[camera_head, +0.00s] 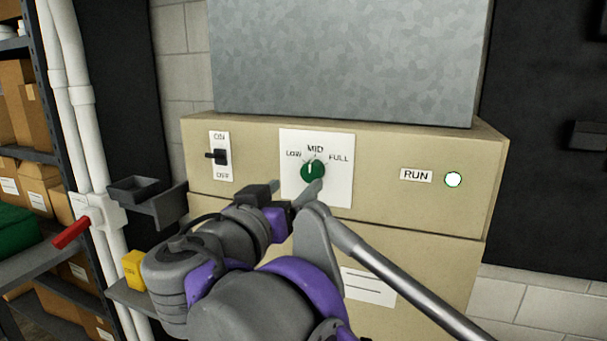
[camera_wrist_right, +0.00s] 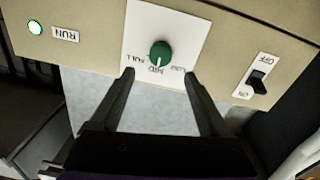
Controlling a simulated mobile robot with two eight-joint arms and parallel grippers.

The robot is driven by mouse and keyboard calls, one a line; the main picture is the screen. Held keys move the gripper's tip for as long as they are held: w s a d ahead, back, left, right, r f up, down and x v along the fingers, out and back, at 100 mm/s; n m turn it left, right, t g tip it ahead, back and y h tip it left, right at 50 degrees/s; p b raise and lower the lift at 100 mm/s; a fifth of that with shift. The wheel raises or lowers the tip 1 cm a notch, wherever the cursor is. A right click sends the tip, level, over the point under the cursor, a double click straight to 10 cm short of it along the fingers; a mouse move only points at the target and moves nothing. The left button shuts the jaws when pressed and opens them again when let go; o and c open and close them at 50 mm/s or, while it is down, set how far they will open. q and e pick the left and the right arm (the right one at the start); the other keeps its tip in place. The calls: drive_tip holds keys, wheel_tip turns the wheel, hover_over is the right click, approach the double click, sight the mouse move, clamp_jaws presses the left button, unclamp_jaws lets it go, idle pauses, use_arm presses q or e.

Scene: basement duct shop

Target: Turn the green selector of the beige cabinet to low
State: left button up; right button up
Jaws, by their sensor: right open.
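The beige cabinet (camera_head: 430,205) stands ahead with a white dial plate (camera_head: 341,188) on its front. The green selector (camera_head: 313,172) sits on this plate, under the marks LOW, MID and FULL. Its white pointer is up, at about MID. In the right wrist view the selector (camera_wrist_right: 161,50) appears upside down, its pointer toward MID. My right gripper (camera_head: 294,188) is open and empty in front of the plate. In the wrist view its fingertips (camera_wrist_right: 158,73) are spread wider than the selector, which lies just beyond them. My left gripper is out of view.
An ON/OFF switch (camera_head: 216,156) is left of the plate. A lit RUN lamp (camera_head: 453,180) is at right. A grey metal duct (camera_head: 350,60) rises above. White pipes with a red lever (camera_head: 71,232) and shelves stand at left.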

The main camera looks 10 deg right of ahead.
sight(310, 173)
drive_tip(key=x, duration=0.8)
drive_tip(key=shift+w+d+f, duration=0.1)
drive_tip(key=shift+w+f, duration=0.05)
drive_tip(key=shift+w, duration=0.05)
clamp_jaws()
